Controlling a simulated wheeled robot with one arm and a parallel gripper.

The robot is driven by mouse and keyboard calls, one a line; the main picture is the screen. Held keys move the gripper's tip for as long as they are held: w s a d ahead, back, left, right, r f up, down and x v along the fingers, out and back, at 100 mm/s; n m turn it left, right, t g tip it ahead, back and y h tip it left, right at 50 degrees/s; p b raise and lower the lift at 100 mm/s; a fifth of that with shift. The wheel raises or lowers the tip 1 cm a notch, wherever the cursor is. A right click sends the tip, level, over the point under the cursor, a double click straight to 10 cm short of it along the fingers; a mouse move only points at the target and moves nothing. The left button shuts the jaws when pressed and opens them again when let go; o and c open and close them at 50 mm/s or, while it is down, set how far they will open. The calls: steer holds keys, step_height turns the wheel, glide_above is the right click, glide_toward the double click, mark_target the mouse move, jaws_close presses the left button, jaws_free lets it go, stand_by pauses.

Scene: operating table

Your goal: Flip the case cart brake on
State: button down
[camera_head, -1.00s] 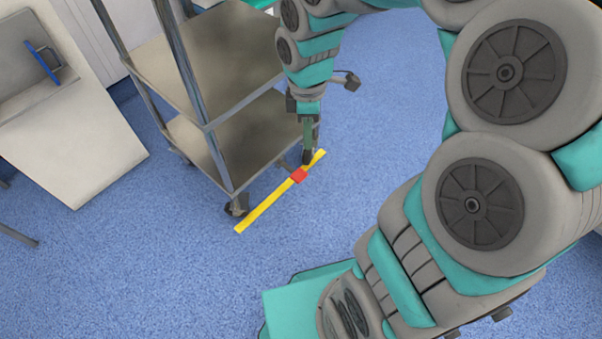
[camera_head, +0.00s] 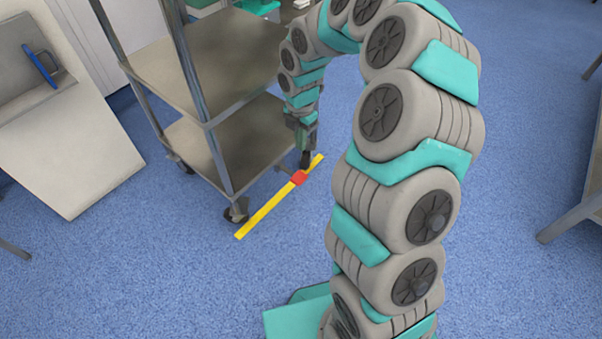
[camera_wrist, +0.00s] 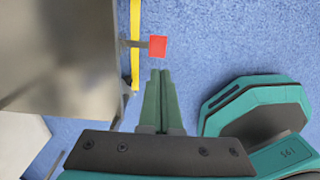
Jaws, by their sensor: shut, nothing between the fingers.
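The case cart (camera_head: 215,110) is a grey metal shelf cart on castors at the upper left of the head view. Its lower shelf edge (camera_wrist: 60,60) fills the left of the wrist view. A red brake pedal (camera_head: 299,178) sits at the cart's foot, over a yellow strip (camera_head: 262,211) on the floor. In the wrist view the red pedal (camera_wrist: 158,46) is on the end of a short grey bar from the cart. My gripper (camera_wrist: 160,72) is shut and empty, its fingertips just short of the pedal in that picture. Whether they touch cannot be told.
Blue floor (camera_head: 500,130) is open to the right of the cart. A pale slanted panel (camera_head: 70,150) with a blue handle stands at the left. A grey table leg (camera_head: 570,222) shows at the right edge.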

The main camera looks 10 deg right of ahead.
mark_target(302, 179)
step_height(302, 179, down, 14)
steer(key=shift+b, duration=0.8)
steer(key=shift+s+d+f+t+y, duration=0.2)
steer(key=shift+s+f+t+y, duration=0.1)
steer(key=shift+f+t, duration=0.1)
steer(key=shift+s+f+p, duration=0.15)
steer(key=shift+f+p, duration=0.15)
steer(key=shift+p, duration=0.55)
steer(key=shift+f, duration=0.35)
steer(key=shift+r, duration=0.15)
